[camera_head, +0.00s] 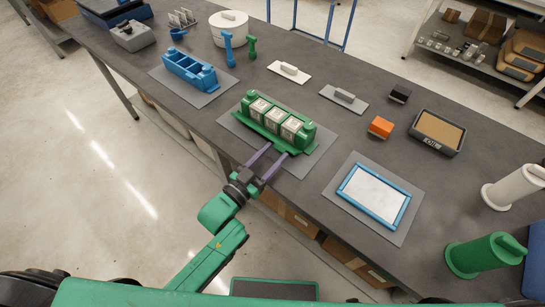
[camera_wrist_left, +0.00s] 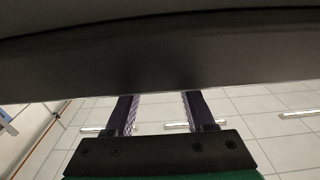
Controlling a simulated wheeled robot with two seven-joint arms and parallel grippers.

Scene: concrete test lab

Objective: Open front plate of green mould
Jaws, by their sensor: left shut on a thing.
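The green mould (camera_head: 305,134) stands on a grey mat (camera_head: 317,157) near the front edge of the table. Three pale concrete blocks (camera_head: 272,118) show in a row inside it. Its green front plate (camera_head: 262,136) appears low along the near side, leaving the blocks' faces visible. My left gripper (camera_head: 278,149) reaches in from the front, its purple fingers at the plate's near edge, shut on the plate. In the left wrist view the fingers (camera_wrist_left: 160,108) are spaced apart and their tips are hidden behind a dark band. My right gripper is out of view.
A blue mould (camera_head: 190,70) stands on another mat at the left. Green (camera_head: 485,254) and white cylinders stand far right.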

